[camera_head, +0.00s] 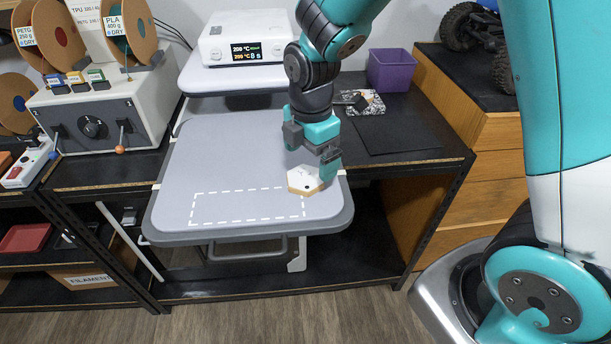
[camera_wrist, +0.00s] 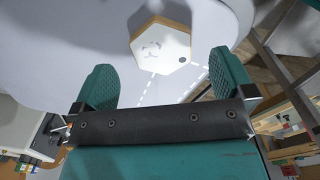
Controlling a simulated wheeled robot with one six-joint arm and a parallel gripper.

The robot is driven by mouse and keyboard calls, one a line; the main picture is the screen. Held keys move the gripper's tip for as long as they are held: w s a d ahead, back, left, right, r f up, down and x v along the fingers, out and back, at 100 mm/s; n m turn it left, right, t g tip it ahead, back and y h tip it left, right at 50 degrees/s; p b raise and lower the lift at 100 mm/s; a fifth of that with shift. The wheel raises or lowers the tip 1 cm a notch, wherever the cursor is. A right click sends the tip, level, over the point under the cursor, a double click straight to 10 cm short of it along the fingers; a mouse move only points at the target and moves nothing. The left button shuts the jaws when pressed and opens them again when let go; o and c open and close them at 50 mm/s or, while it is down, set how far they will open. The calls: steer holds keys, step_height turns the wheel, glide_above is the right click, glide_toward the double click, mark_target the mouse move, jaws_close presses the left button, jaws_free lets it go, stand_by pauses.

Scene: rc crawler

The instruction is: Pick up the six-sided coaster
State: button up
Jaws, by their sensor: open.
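The six-sided coaster (camera_head: 303,181) is white on top with a wooden-coloured edge and a small dark dot. It lies on the grey tray (camera_head: 175,205) near its right front part, by the right end of a dashed white outline. In the wrist view the coaster (camera_wrist: 161,48) lies beyond the fingertips, roughly centred between them, with faint marks on its face. My gripper (camera_head: 318,165) is above and just behind the coaster in the head view, and covers part of its far side. Its two teal fingers (camera_wrist: 163,80) are apart with nothing between them.
A white device with a display (camera_head: 246,40) stands behind the tray. A purple bin (camera_head: 391,69) and a black mat (camera_head: 397,137) are on the bench to the right. Filament spools (camera_head: 128,30) and a control box (camera_head: 100,118) stand left. The tray's left half is clear.

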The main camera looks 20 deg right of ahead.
mark_target(310, 174)
step_height(310, 174, down, 4)
steer(key=shift+f+p, duration=0.2)
steer(key=shift+p, duration=0.4)
steer(key=shift+c, duration=0.2)
steer(key=c, duration=0.9)
steer(key=shift+o, duration=0.2)
steer(key=shift+r, duration=0.1)
